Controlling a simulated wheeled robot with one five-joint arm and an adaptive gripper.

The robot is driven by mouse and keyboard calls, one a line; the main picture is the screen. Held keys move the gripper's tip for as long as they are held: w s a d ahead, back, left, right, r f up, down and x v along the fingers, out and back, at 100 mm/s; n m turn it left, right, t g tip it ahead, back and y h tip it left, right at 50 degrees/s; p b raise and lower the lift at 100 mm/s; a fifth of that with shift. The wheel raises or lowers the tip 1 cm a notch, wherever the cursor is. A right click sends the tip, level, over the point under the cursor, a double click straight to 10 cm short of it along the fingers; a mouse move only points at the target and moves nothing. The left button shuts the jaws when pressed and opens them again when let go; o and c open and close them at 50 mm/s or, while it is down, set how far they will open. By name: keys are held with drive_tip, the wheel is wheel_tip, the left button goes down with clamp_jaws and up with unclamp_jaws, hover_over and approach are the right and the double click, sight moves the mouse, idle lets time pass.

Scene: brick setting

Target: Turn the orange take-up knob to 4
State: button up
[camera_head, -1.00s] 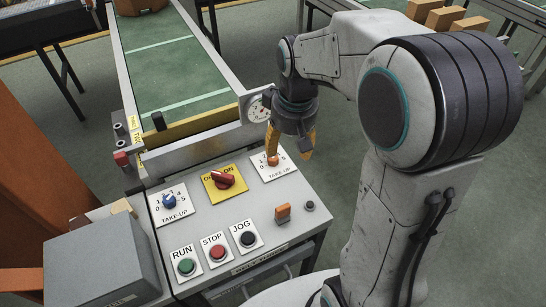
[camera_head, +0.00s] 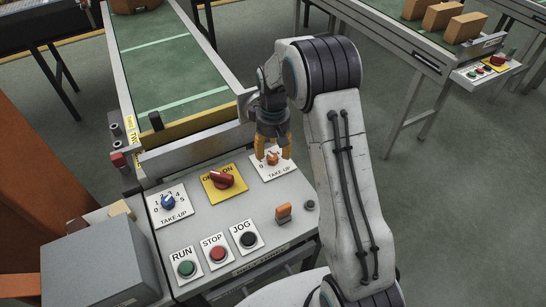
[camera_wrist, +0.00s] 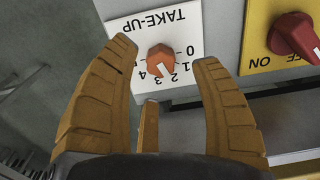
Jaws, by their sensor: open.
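The orange take-up knob (camera_head: 273,158) sits on a white dial plate (camera_head: 281,172) at the panel's back right. In the wrist view the orange knob (camera_wrist: 160,59) has a white mark pointing down-right, roughly toward 2 or 3; the exact number is unclear. The plate appears upside down there, with 4 to the lower left of the knob. My gripper (camera_head: 273,152) is open above the knob, its fingers on either side. In the wrist view my gripper (camera_wrist: 164,54) shows spread fingertips left and right of the knob with gaps, and a third finger below. Contact is not visible.
A red switch on a yellow plate (camera_head: 221,180) lies just left of the knob, and a blue take-up knob (camera_head: 169,202) farther left. The conveyor rail (camera_head: 200,148) runs close behind.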

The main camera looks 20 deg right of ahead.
sight(273, 158)
drive_tip(key=shift+f, duration=2.05)
drive_tip(key=shift+c, duration=0.2)
drive_tip(key=shift+s, duration=0.1)
clamp_jaws()
